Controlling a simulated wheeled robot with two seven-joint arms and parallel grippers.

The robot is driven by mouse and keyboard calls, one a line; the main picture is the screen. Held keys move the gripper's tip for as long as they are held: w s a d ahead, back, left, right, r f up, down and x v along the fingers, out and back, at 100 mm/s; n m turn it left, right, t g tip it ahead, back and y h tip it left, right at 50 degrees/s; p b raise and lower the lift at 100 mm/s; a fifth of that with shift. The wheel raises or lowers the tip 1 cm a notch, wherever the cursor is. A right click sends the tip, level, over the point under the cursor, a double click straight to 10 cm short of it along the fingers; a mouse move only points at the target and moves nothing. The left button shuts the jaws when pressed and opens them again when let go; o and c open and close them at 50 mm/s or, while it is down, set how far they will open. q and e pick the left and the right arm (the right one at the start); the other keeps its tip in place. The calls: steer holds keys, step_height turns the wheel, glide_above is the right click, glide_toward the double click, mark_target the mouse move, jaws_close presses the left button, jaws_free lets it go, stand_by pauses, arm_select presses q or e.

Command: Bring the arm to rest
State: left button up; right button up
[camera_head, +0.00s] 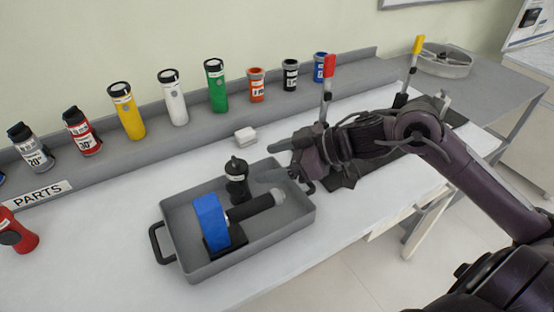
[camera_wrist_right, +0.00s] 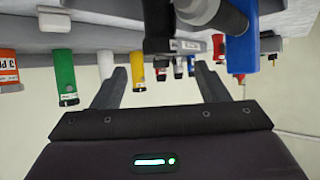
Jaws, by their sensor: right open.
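My right arm (camera_head: 455,165) comes in from the right and reaches over the white table. My right gripper (camera_head: 275,161) is open and empty, its two fingers pointing left above the right rear corner of a grey tray (camera_head: 275,240). In the right wrist view my right gripper (camera_wrist_right: 160,82) also shows its fingers spread with nothing held between them. My left gripper is in neither view.
The tray holds a black bottle (camera_head: 237,178), a blue part (camera_head: 210,220) and a dark rod with a grey end (camera_head: 255,205). A small white block (camera_head: 245,135) lies behind it. Several coloured canisters line the grey shelf (camera_head: 150,145). Red-topped (camera_head: 328,70) and yellow-topped (camera_head: 418,45) posts stand near my arm.

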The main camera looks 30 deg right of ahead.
steer(key=shift+s+d+r, duration=0.1)
steer(key=shift+s+d, duration=0.05)
steer(key=shift+r, duration=0.1)
stand_by(0.4)
